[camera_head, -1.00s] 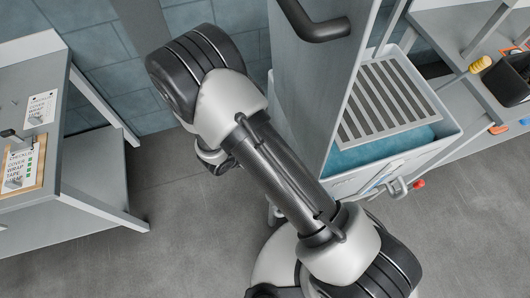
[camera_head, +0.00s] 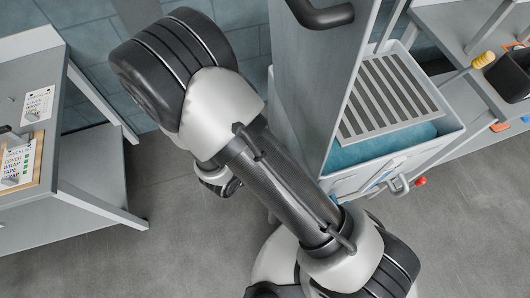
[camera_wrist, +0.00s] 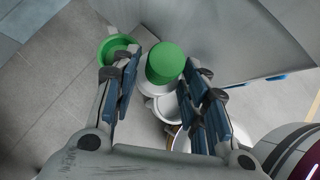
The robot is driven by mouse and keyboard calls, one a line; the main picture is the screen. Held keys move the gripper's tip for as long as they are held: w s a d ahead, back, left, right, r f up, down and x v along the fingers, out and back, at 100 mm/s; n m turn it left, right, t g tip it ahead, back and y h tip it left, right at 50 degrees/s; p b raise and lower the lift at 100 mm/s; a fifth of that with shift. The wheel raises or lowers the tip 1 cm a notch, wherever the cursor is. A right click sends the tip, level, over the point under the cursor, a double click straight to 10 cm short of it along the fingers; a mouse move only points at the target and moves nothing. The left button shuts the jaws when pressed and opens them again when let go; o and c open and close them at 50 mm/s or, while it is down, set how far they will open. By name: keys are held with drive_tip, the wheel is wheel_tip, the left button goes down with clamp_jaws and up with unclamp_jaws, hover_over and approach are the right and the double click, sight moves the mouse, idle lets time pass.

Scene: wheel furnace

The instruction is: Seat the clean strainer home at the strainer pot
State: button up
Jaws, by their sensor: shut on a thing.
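In the wrist view, my gripper (camera_wrist: 163,78) has its two fingers on either side of a green-topped round piece (camera_wrist: 166,60), which I take to be the clean strainer. Its white lower part shows under the green top. A round, open vessel with a green rim (camera_wrist: 116,49) stands to the left, beyond the left finger; I cannot tell whether it is the strainer pot. White round cups (camera_wrist: 168,107) show below the held piece, partly hidden by it and the fingers. My gripper is not visible in the head view.
A grey cabinet panel (camera_wrist: 235,40) stands close at the right in the wrist view. In the head view, a basin with a slatted grate (camera_head: 388,100) is at the right and a workbench with a checklist board (camera_head: 20,163) at the left. Open grey floor lies between.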

drive_tip(key=s, duration=0.1)
drive_tip(key=s+d+f, duration=0.1)
drive_tip(key=s, duration=0.1)
drive_tip(key=s+f+b, duration=0.1)
drive_tip(key=s, duration=0.1)
drive_tip(key=shift+s+d, duration=0.1)
drive_tip(key=shift+d, duration=0.15)
drive_tip(key=shift+f, duration=0.15)
idle(0.9)
drive_tip(key=shift+f, duration=1.6)
drive_tip(key=shift+f, duration=1.25)
drive_tip(key=shift+r, duration=0.15)
drive_tip(key=shift+r+p, duration=2)
drive_tip(key=shift+r, duration=0.9)
